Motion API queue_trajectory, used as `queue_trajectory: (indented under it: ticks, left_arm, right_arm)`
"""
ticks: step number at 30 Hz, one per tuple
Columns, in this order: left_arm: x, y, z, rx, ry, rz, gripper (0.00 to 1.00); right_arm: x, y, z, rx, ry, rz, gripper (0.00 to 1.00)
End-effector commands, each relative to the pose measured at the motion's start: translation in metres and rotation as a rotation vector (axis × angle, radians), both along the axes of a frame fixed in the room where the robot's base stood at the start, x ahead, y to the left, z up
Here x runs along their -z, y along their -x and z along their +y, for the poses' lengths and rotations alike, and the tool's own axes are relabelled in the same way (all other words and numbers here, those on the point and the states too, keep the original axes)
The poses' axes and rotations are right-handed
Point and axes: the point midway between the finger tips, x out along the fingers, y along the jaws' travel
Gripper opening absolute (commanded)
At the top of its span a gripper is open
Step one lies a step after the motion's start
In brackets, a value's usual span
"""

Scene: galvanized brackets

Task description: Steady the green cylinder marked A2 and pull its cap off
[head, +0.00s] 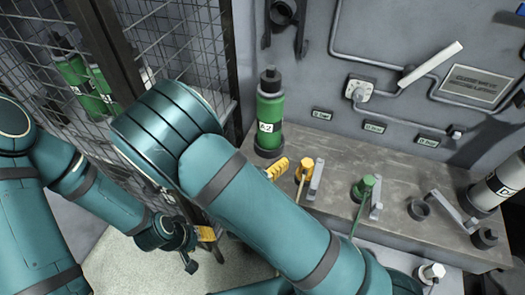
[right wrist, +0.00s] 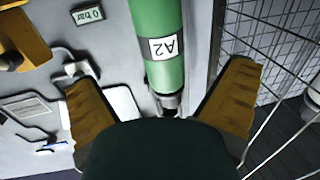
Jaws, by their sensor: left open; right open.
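The green cylinder marked A2 (head: 268,108) stands upright at the back left of the bench. Its dark cap (head: 269,81) is on top. The right wrist view shows the cylinder (right wrist: 157,20) upside down, its dark cap end (right wrist: 170,102) toward me and partly hidden by my gripper's body. My right gripper (right wrist: 163,76) is open, its yellow fingers wide apart on either side of the cylinder's line; no contact shows. In the head view my right arm hides most of this gripper. My left gripper (head: 198,243) is open and empty, low in front of the bench, apart from the cylinder.
A wire cage (head: 185,50) stands left of the cylinder, with green cylinders (head: 76,78) behind it. Yellow (head: 305,168) and green (head: 364,187) fittings stand along the bench (head: 330,150). A white canister (head: 500,182) is at the right. A pipe runs along the wall.

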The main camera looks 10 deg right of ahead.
Motion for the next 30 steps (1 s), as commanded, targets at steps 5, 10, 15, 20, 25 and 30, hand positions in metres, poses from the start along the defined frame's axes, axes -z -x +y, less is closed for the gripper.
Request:
queue_trajectory:
  ticks: [5, 10, 15, 20, 25, 30]
  left_arm:
    - [0.000, 0.000, 0.000, -0.001, 0.000, 0.000, 0.47]
    - [0.001, 0.000, 0.000, 0.000, 0.000, -0.001, 0.47]
    - [0.002, 0.000, 0.000, 0.000, 0.000, -0.001, 0.47]
    - [0.003, -0.001, 0.000, -0.001, 0.000, -0.002, 0.47]
    - [0.004, -0.001, 0.000, -0.001, 0.000, -0.002, 0.47]
    - [0.004, -0.001, 0.000, -0.001, 0.000, -0.002, 0.47]
  right_arm:
    - [0.000, -0.022, -0.012, 0.004, -0.001, -0.002, 1.00]
    - [0.000, -0.051, -0.025, 0.004, 0.000, -0.001, 1.00]
    - [0.000, -0.078, -0.037, 0.003, -0.001, 0.000, 1.00]
    - [0.000, -0.100, -0.048, 0.003, -0.001, 0.000, 1.00]
    - [0.000, -0.114, -0.054, 0.002, -0.001, 0.000, 1.00]
    - [0.000, -0.119, -0.056, 0.001, 0.000, 0.002, 1.00]
